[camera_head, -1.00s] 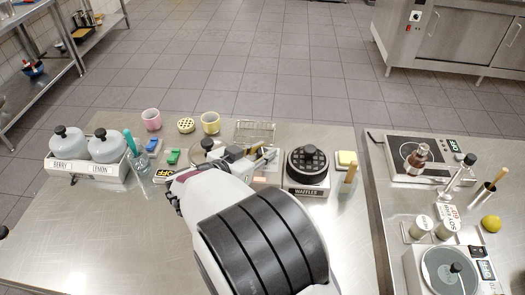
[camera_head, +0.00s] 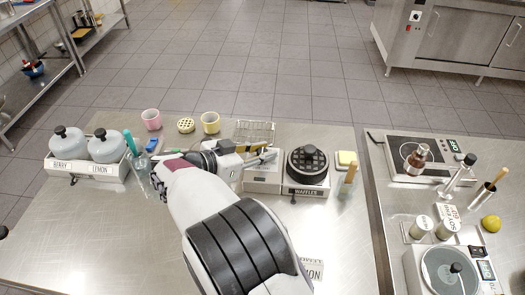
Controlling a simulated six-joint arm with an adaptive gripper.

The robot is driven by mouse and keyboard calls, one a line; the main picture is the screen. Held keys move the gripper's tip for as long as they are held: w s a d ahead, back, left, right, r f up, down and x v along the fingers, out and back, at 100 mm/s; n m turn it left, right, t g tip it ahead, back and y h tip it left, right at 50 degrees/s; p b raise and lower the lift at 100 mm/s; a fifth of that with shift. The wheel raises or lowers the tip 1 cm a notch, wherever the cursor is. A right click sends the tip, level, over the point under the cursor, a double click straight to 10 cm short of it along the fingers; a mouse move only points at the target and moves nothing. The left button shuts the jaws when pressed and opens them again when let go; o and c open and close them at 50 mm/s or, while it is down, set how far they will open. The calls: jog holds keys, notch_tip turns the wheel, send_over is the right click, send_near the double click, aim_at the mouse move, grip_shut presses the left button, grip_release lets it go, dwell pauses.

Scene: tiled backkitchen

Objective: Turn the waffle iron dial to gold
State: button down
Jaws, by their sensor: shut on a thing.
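The waffle iron (camera_head: 307,165) is a round black ridged plate on a light base, with a WAFFLES label (camera_head: 306,192) on its front. A small dark knob-like part (camera_head: 292,199) shows below the front; its setting is too small to read, and no gold mark can be made out. My gripper (camera_head: 268,157) points right, just left of the iron, above a pale box (camera_head: 262,184). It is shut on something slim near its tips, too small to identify. I cannot tell whether it touches the iron.
Berry and lemon jugs (camera_head: 104,146) stand left. The front left counter is clear.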

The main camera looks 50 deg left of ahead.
jog(key=shift+r, duration=0.15)
jog(key=c, duration=1.8)
grip_release()
jog(key=shift+s, duration=0.15)
jog(key=shift+v, duration=5.85)
